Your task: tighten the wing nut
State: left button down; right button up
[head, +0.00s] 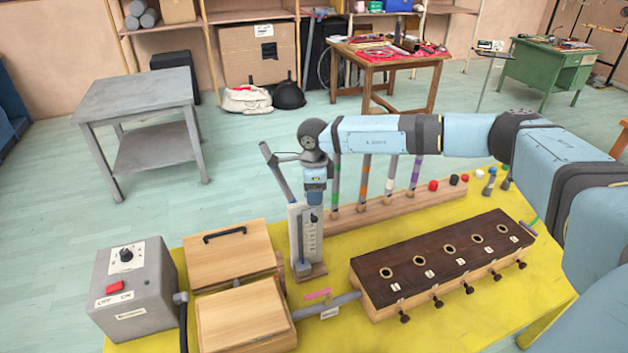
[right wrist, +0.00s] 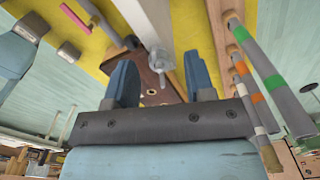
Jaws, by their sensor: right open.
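A pale upright stand with a marked scale (head: 312,240) rises from a small base on the yellow table. My right gripper (head: 314,200) points down at the upper front of this stand. In the right wrist view my blue fingers (right wrist: 158,68) are apart, with a small grey metal piece (right wrist: 160,60) between them at the end of a pale bar (right wrist: 146,18). It looks like the wing nut on its bolt, and the fingers do not appear to touch it. The gripper hides the wing nut in the head view. My left gripper is not in view.
A grey switch box (head: 127,288) and two wooden boxes (head: 230,253) stand left of the stand. A dark-topped box with several holes (head: 420,281) lies to its right. Behind is a wooden rail (head: 385,211) with upright striped rods, close beside my right gripper.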

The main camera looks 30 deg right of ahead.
grip_shut()
jog(key=shift+m, duration=2)
jog(key=m+p, duration=0.1)
jog(key=m, duration=0.3)
jog(key=shift+a, duration=0.1)
jog(key=m, duration=0.4)
jog(key=shift+s+p, duration=0.1)
jog(key=shift+p, duration=0.3)
